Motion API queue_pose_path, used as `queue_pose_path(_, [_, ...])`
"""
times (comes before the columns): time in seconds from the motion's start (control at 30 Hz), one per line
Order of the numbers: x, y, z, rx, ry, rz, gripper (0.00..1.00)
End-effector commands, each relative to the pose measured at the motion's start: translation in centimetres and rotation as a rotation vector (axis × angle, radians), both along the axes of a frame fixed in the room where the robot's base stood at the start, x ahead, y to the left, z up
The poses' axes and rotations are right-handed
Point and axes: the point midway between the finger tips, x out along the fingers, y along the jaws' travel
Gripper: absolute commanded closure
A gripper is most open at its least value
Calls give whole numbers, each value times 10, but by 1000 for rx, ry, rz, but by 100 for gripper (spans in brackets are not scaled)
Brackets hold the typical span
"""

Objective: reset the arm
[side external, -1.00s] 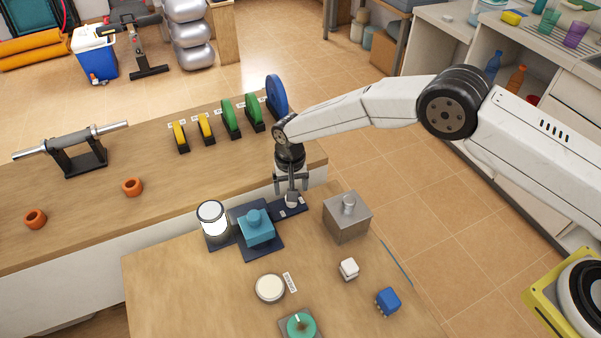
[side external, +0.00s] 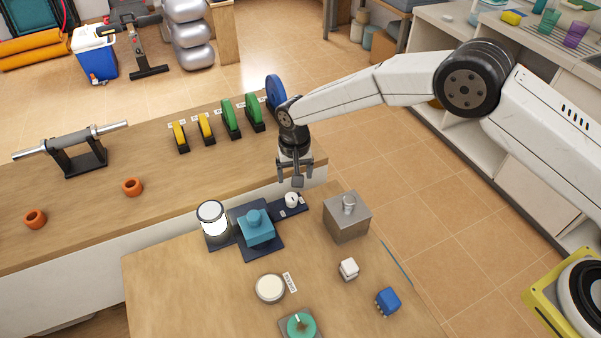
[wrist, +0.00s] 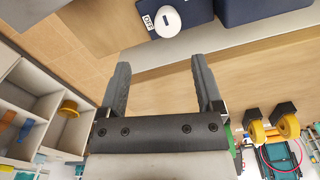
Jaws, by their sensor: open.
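My gripper (side external: 295,178) hangs fingers down at the far edge of the near table, open and empty. It is above and slightly behind the white knob (side external: 291,199) on the dark blue base plate, apart from it. In the wrist view my gripper (wrist: 160,80) has its two fingers spread with nothing between them. The white knob (wrist: 167,21) lies beyond the fingertips there, beside an "OFF" label (wrist: 147,22).
Near the gripper stand a teal block (side external: 256,229), a white-and-black cylinder (side external: 212,222) and a grey metal box (side external: 347,218) with a knob. Weight plates (side external: 228,120) stand on the back bench (side external: 90,205).

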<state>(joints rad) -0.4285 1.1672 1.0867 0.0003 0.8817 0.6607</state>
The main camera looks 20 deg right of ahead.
Motion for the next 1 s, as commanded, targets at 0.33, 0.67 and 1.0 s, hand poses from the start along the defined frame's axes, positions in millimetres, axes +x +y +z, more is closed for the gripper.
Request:
queue_pose_path(0.33, [-13, -56, 50, 14, -41, 40, 16])
queue_pose_path(0.67, [-51, -119, 96, 18, -91, 90, 16])
queue_pose_path(1.0, [-112, -177, 130, 10, -145, 141, 16])
